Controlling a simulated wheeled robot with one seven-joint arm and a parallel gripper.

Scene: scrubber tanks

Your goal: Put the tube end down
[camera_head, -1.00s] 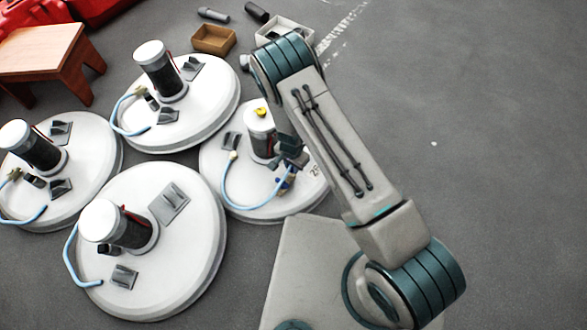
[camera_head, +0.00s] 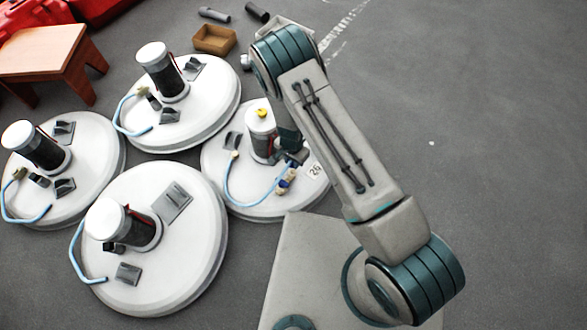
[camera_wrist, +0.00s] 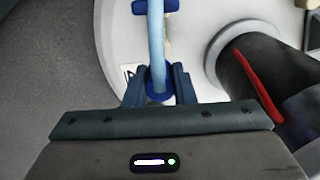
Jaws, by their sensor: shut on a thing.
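The light blue tube (camera_head: 233,191) curves over the white round tank lid (camera_head: 215,165) at the back right, the one with a yellow-topped cylinder (camera_head: 261,125). In the wrist view, the tube (camera_wrist: 156,45) comes straight down from the top edge to a dark blue collar (camera_wrist: 159,90) between my fingers. My gripper (camera_wrist: 160,88) is shut on this tube end, just over the lid (camera_wrist: 190,25). In the head view, my gripper (camera_head: 297,158) is small and partly hidden by my arm. I cannot tell whether the tube end touches the lid.
Beside my gripper, a dark cylinder (camera_wrist: 268,75) with a red strip stands on the lid. Several similar lids with cylinders and tubes lie to the left. A wooden table (camera_head: 52,54) and a brown box (camera_head: 215,39) are at the back. The floor at right is clear.

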